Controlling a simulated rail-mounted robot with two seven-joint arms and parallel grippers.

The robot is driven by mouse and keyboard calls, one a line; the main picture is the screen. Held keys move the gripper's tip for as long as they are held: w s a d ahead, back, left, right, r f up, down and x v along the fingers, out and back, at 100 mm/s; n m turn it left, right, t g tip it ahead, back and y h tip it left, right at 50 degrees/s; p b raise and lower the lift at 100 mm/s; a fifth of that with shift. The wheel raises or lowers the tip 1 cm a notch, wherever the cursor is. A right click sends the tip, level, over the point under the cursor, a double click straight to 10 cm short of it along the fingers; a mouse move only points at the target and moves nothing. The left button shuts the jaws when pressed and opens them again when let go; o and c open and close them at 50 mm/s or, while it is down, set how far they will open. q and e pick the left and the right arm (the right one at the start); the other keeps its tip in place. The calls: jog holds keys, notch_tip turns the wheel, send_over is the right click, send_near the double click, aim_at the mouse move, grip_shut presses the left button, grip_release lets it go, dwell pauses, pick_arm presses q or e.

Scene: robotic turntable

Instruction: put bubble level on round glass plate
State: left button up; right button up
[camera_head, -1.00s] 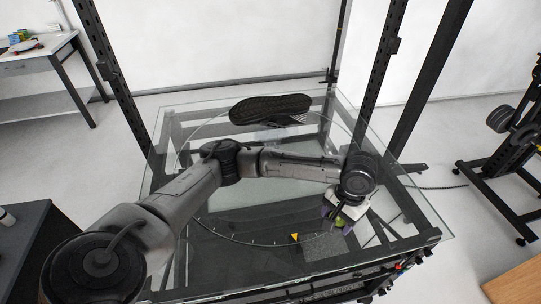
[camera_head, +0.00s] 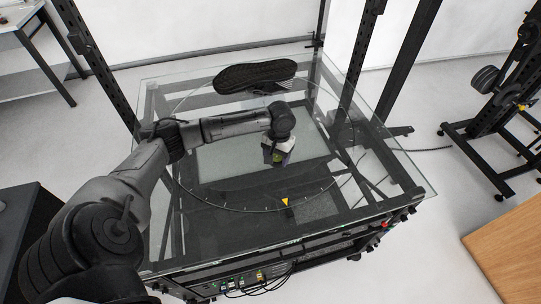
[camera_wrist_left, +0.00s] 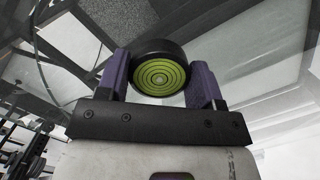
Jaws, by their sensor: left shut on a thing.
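The bubble level (camera_wrist_left: 160,77) is a round black puck with a green ringed face. In the left wrist view it sits between the two purple fingers of my left gripper (camera_wrist_left: 163,82), which is shut on it. In the head view my left gripper (camera_head: 277,160) is over the middle of the round glass plate (camera_head: 215,207), and only a small green part of the level shows there. The plate is a clear disc with tick marks along its near rim. I cannot tell whether the level touches the plate. My right gripper is not in view.
A yellow triangular marker (camera_head: 285,202) is at the near rim. Dark posts stand behind the table. The plate's right side is clear.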

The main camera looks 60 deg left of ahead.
pick_arm(q)
jog(key=a+f, duration=0.2)
jog(key=a, duration=0.1)
jog(key=w+a+f+b, duration=0.1)
jog(key=a, duration=0.1)
jog(key=shift+d+f+b, duration=0.1)
jog(key=shift+f+b, duration=0.35)
jog(key=shift+f, duration=1.6)
jog(key=o, duration=1)
jog(key=shift+f, duration=0.1)
jog(key=shift+c, duration=0.2)
